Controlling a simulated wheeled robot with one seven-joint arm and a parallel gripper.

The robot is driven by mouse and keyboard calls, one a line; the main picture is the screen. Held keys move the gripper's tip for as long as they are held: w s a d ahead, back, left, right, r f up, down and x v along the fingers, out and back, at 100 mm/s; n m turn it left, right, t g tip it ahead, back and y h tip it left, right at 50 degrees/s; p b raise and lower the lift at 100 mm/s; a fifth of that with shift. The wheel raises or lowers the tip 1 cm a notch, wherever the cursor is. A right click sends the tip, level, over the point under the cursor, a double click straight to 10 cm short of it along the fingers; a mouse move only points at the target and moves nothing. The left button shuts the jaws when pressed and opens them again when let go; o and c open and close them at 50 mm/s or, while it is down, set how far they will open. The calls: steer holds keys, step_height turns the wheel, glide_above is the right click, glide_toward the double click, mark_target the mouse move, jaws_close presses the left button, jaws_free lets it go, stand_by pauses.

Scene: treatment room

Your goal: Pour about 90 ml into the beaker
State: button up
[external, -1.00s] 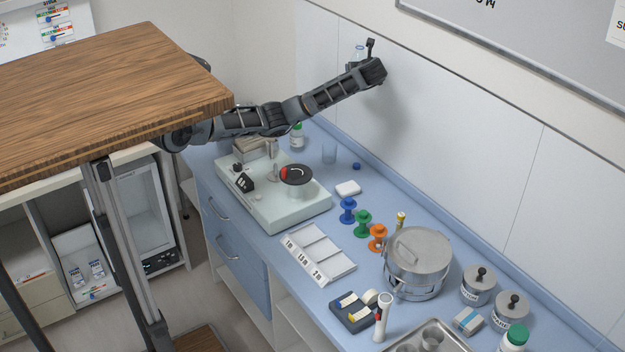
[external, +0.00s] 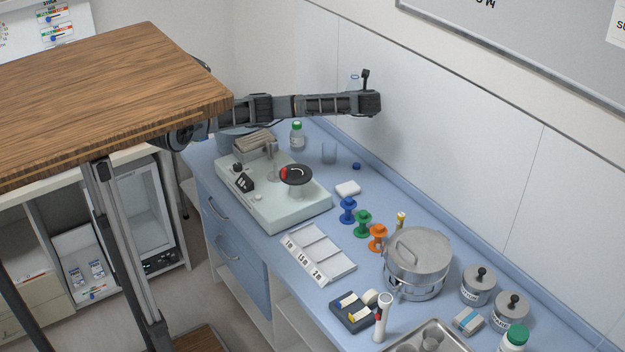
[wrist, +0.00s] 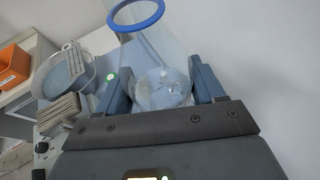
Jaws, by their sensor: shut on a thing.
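The beaker (external: 329,153) is a clear glass standing upright on the blue counter, near the wall and below my wrist in the external view. My gripper (wrist: 162,86) is shut on a clear bottle (wrist: 154,50) with a blue ring at its mouth. Clear liquid seems to show low in the bottle between the fingers. In the external view the bottle's blue ring (external: 355,77) shows just above my wrist; the rest is mostly hidden behind it. The bottle is above the counter, up and to the right of the beaker. I see no stream of liquid.
A green-capped bottle (external: 297,136) stands left of the beaker. A small blue cap (external: 357,166) and a white block (external: 348,188) lie to its right. A pale device (external: 253,207) with a black knob stands in front. The wall (external: 430,135) rises close behind.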

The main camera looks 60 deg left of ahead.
step_height(320, 180, down, 21)
steer(key=shift+f, duration=0.15)
steer(key=shift+h, duration=0.4)
steer(key=f+n+h, duration=0.1)
steer(key=h, duration=0.2)
steer(key=f+n+t+h+b, duration=0.1)
steer(key=n+h, duration=0.1)
steer(key=h, duration=0.1)
steer(key=f+n+t+h, duration=0.1)
steer(key=f+n+h, duration=0.1)
steer(key=h, duration=0.1)
steer(key=shift+d+b, duration=0.25)
steer(key=shift+b, duration=0.1)
steer(key=shift+r+h+p, duration=0.35)
steer(key=shift+r+h, duration=0.05)
steer(key=shift+r, duration=0.05)
steer(key=shift+w+d+n+t+h, duration=0.1)
steer(key=shift+d+n+t+h, duration=0.05)
steer(key=shift+n+t+h, duration=0.2)
steer(key=shift+a+r+t+h, duration=0.25)
steer(key=shift+r+h, duration=0.1)
steer(key=shift+r, duration=0.15)
steer(key=shift+r+n+h, duration=0.25)
steer(key=shift+h, duration=0.15)
